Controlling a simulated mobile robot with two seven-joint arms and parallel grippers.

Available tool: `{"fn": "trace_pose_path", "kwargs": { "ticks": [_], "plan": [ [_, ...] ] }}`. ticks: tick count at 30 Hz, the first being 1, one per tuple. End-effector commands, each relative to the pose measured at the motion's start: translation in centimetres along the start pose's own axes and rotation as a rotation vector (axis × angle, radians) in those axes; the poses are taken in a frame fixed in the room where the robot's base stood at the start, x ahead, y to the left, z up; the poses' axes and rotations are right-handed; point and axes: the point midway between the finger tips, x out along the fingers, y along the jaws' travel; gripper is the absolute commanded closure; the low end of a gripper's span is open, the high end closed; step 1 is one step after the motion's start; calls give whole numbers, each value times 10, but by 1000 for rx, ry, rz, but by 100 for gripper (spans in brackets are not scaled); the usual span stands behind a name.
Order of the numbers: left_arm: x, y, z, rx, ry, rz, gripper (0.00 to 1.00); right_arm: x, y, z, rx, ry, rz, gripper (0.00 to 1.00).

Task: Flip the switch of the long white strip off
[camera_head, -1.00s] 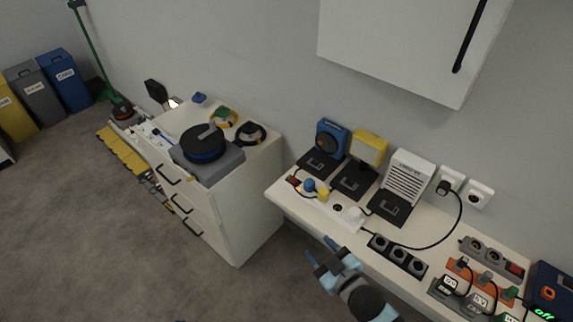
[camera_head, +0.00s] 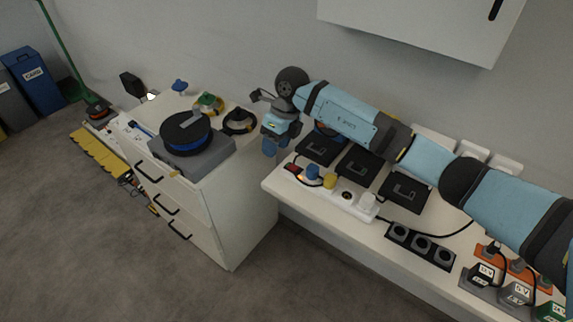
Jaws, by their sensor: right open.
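The long white strip (camera_head: 338,200) lies along the shelf. Its red switch (camera_head: 292,168) is at the left end, with a small orange glow beside it. A blue plug (camera_head: 312,173), a yellow plug (camera_head: 330,181) and a white plug (camera_head: 366,203) sit in it, with a dark socket between the last two. My right gripper (camera_head: 269,148) is open and points down, just left of and above the switch end, apart from the strip. Its fingers overlap each other in this view. My left gripper is not in view.
My right arm hides the items behind. A drawer cabinet (camera_head: 235,225) with a cable reel (camera_head: 185,133) stands left.

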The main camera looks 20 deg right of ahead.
Motion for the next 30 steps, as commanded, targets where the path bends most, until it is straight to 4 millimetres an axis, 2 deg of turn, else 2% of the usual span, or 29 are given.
{"fn": "trace_pose_path", "kwargs": {
  "ticks": [1,3,6,9,14,24,30],
  "plan": [
    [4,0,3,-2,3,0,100,-11,-20,-1,8,38,-87,51],
    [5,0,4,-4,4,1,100,-25,-37,-2,23,81,-172,51],
    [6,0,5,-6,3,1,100,-36,-50,-4,37,114,-236,51],
    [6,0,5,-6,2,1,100,-34,-54,-6,41,123,-251,51],
    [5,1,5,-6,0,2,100,-10,-59,-10,42,125,-247,51],
    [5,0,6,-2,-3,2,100,59,-75,-18,42,121,-244,51],
    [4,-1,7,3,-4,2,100,84,-82,-21,41,120,-245,51]
  ]
}}
